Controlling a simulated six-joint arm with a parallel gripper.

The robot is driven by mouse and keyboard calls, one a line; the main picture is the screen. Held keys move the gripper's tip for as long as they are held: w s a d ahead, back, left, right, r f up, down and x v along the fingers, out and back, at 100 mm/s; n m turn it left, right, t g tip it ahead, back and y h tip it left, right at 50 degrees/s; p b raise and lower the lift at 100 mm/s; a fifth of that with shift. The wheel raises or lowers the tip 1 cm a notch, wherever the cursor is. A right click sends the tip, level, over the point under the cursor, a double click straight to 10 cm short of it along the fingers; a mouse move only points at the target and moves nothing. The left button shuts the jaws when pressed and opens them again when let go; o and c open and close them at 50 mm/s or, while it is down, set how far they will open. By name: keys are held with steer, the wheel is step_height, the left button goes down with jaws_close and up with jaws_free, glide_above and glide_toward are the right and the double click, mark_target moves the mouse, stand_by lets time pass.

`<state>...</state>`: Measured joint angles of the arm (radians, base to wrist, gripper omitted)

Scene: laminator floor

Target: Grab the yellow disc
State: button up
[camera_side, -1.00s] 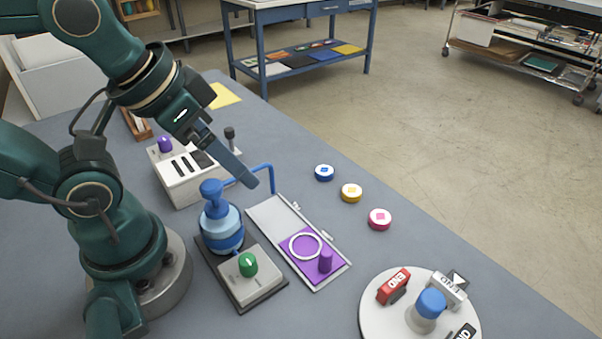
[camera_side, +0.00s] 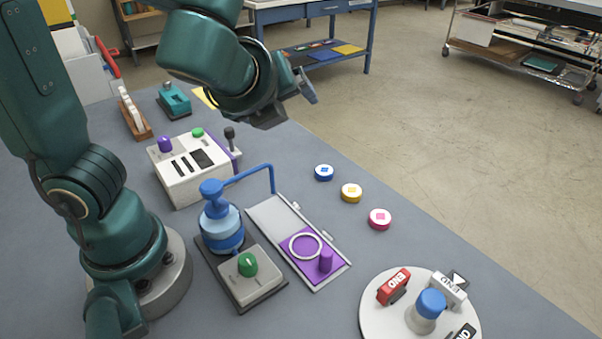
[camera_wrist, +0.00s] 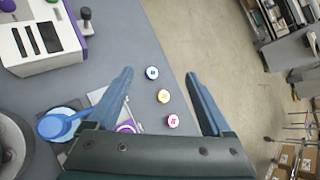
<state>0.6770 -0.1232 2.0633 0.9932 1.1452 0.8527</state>
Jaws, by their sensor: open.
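The yellow disc (camera_side: 351,193) lies flat on the grey-blue table, in a row between a blue disc (camera_side: 324,172) and a pink disc (camera_side: 379,219). My gripper (camera_side: 309,92) is raised well above the table, behind the discs in the side view. In the wrist view my gripper (camera_wrist: 160,73) is open and empty, with its fingers wide apart.
A tray (camera_side: 270,213) with a purple pad, white ring and purple peg is left of the discs. A blue pump bottle (camera_side: 222,225), a white control box (camera_side: 190,175) and a round turntable (camera_side: 375,310) stand nearby. The table's right edge runs close to the discs.

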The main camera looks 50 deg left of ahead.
steer(key=w+d+r+m+t+h, duration=0.15)
steer(key=w+d+m+t, duration=0.3)
steer(key=d+m, duration=0.45)
glide_toward(351, 191)
steer(key=shift+w+m, duration=0.3)
steer(key=shift+w, duration=0.1)
steer(key=shift+g, duration=0.25)
steer(key=shift+x, duration=3.75)
steer(key=shift+a, duration=0.1)
jaws_close()
